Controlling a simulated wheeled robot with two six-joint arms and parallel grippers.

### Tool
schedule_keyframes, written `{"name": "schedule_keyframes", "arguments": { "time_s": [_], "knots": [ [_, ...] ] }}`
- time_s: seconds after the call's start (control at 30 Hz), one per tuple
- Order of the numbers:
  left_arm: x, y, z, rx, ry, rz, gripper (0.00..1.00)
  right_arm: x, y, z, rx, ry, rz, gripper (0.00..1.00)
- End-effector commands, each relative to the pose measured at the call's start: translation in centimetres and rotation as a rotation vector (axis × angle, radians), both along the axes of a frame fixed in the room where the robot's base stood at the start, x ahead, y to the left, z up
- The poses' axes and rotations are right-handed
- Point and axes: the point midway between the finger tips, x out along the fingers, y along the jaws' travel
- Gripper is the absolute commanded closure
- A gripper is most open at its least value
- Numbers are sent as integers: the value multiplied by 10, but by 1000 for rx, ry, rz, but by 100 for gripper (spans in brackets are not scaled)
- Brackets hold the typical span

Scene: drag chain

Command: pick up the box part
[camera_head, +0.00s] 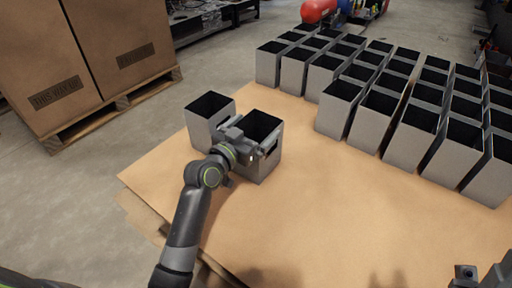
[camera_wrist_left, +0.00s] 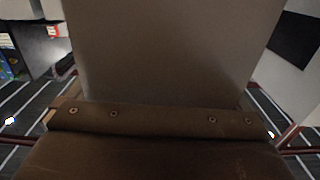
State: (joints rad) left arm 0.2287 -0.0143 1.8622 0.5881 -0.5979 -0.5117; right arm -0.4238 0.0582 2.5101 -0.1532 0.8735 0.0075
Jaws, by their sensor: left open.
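Two grey open-topped box parts stand upright close together on the cardboard-topped surface (camera_head: 330,230), left of the middle in the head view. The nearer box part (camera_head: 260,172) has a dark hollow top; the other box part (camera_head: 203,130) stands just behind and left of it. My left gripper (camera_head: 255,147) is open at the near side of the nearer box, around its upper part; contact cannot be told. In the left wrist view a plain grey box wall (camera_wrist_left: 165,55) fills the middle. Part of my right gripper (camera_head: 482,275) shows at the bottom right corner, its jaws unclear.
Several rows of similar grey boxes (camera_head: 345,112) stand at the back and right of the surface. Large cardboard cartons (camera_head: 75,60) sit on a wooden pallet (camera_head: 120,110) at the left. The cardboard in front and right of my left gripper is clear.

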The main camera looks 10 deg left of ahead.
Motion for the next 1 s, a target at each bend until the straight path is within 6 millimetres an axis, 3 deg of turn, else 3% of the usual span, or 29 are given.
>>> {"name": "schedule_keyframes", "arguments": {
  "time_s": [0.13,0.67,1.0],
  "knots": [
    [0,0,0,0,0,0,1,0,0,0,1,-1,0,64],
    [-1,0,0,0,0,0,70,0,0,0,1,-2,0,64],
    [-1,0,7,-1,-5,0,70,1,0,3,4,2,-3,64]
  ]
}}
